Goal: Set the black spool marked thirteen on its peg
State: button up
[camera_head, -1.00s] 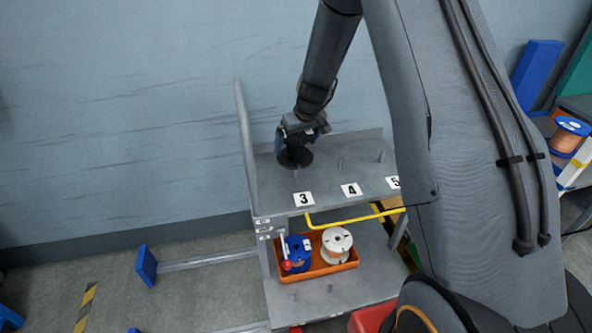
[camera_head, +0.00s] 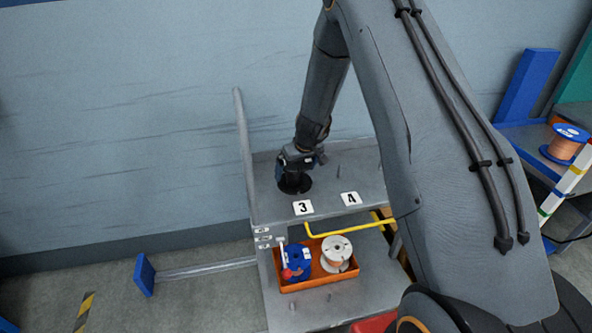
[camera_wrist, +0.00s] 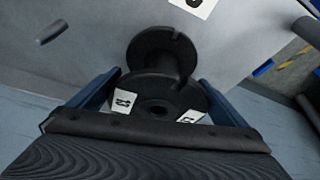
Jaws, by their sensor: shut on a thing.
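My gripper (camera_head: 297,166) is shut on the black spool (camera_head: 294,184), low over the upper shelf of the grey rack (camera_head: 265,208), behind the card 3 (camera_head: 303,207). In the wrist view the black spool (camera_wrist: 160,60) lies between the two blue fingers of my gripper (camera_wrist: 160,95). Its near flange has white labels whose number I cannot read surely. Its far flange is close to the shelf surface. No peg shows under the spool, and I cannot tell whether one is inside its bore. A bare peg (camera_head: 338,172) stands behind the card 4 (camera_head: 350,198).
On the lower shelf an orange bin (camera_head: 318,279) holds a blue spool (camera_head: 298,262) and a white spool (camera_head: 336,247). A yellow bar (camera_head: 345,229) runs below the upper shelf. My arm hides the right side.

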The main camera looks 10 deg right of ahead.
jog(key=o, duration=0.8)
jog(key=shift+f, duration=0.1)
jog(key=shift+c, duration=0.2)
jog(key=shift+r, duration=0.4)
jog(key=v, duration=1)
jog(key=shift+s+r, duration=0.35)
jog(key=shift+r, duration=0.25)
jog(key=shift+s+r, duration=0.2)
jog(key=shift+s, duration=0.05)
jog(key=s+r+m+g, duration=0.1)
jog(key=s+r, duration=0.3)
jog(key=s, duration=1.3)
jog(key=s+r+m+g+h, duration=0.1)
jog(key=s+r+m+g, duration=0.1)
jog(key=s, duration=1.5)
notch_tip(320, 180, up, 2)
jog(key=shift+d+r+m+g, duration=0.1)
jog(key=shift+d+m+g, duration=0.2)
jog(key=shift+g, duration=0.4)
